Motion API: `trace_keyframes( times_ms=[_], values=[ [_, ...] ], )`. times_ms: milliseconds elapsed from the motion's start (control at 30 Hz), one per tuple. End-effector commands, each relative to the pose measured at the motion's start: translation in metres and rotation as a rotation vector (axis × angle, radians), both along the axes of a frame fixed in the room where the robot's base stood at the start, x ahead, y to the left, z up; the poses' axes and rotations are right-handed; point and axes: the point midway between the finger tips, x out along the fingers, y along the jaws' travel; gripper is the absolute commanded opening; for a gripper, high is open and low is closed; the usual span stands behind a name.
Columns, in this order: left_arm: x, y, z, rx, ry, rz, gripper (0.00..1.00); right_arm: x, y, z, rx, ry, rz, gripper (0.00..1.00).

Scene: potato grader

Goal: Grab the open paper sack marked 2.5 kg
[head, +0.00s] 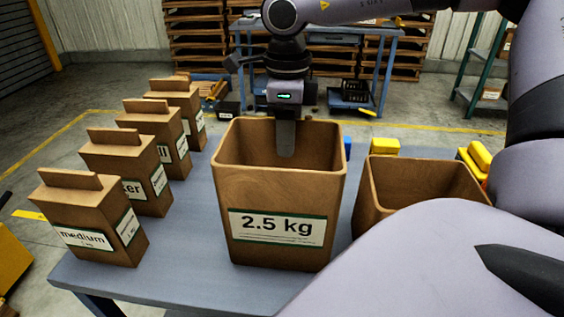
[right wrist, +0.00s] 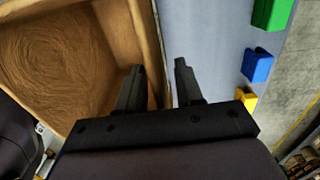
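The open paper sack marked 2.5 kg (head: 228,190) stands upright on the blue-grey table in the middle of the head view. Its mouth faces up and its label faces me. My right gripper (head: 286,140) comes down at its far rim. One finger shows inside the mouth; the other is hidden behind the far wall. In the right wrist view the open sack (right wrist: 60,55) is on the left, and the two fingers (right wrist: 158,75) stand apart on either side of its wall, with a gap still showing. My left gripper is not in view.
Several closed paper bags (head: 85,210) stand in a row on the left of the table (head: 190,270). Another open brown container (head: 385,205) is close on the right. Yellow pieces (head: 385,146) and a blue block (right wrist: 258,65) lie beyond. My arm covers the lower right.

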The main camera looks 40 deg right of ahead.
Motion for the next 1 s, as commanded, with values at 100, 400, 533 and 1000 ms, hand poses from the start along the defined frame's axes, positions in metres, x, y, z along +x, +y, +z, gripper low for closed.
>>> trace_keyframes(
  times_ms=[100,400,533,1000],
  values=[
    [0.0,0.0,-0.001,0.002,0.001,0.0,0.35,0.0,0.001,-0.014,0.0,0.002,0.001,0.36],
    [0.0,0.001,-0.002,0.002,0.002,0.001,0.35,0.0,0.001,-0.018,0.0,-0.001,0.001,0.33],
    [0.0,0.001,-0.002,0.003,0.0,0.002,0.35,0.0,0.001,-0.018,0.0,-0.001,0.001,0.0],
    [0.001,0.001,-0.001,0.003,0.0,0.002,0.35,0.001,0.001,-0.01,-0.002,-0.003,0.001,0.0]
  ],
)
